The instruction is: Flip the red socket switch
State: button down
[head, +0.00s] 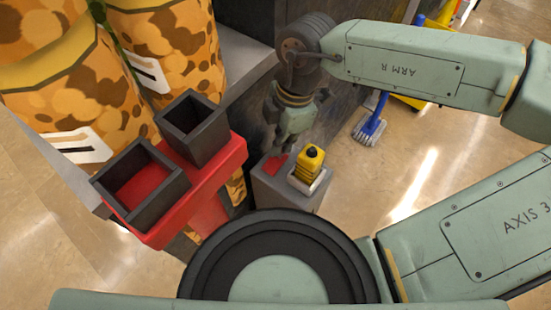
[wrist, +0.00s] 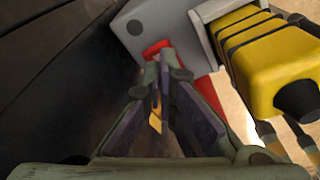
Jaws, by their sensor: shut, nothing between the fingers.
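The red socket switch (head: 274,165) sits on top of a grey socket box (head: 285,188), left of a yellow plug (head: 309,163). In the wrist view red shows at the switch (wrist: 157,47), just beyond my fingertips, which partly hide it. More red shows right of the fingers; I cannot tell whether it is the same piece. The yellow plug (wrist: 275,65) fills the upper right there. My gripper (wrist: 159,66) is shut and empty, its tips close to the switch. I cannot tell whether they touch it. In the head view my gripper (head: 283,143) is above and behind the box.
A red stand (head: 230,160) with two dark open boxes (head: 140,183) is left of the socket box. Orange-brown patterned cylinders (head: 175,50) stand behind it. A dark wall is close behind my gripper. A blue brush (head: 369,127) lies on open floor to the right.

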aim_at(281, 155)
jog(key=shift+f+b, duration=1.15)
jog(key=shift+b, duration=0.15)
dwell(0.5)
jog(key=shift+r, duration=0.1)
jog(key=shift+r+p, duration=1.9)
jog(key=shift+r, duration=1.6)
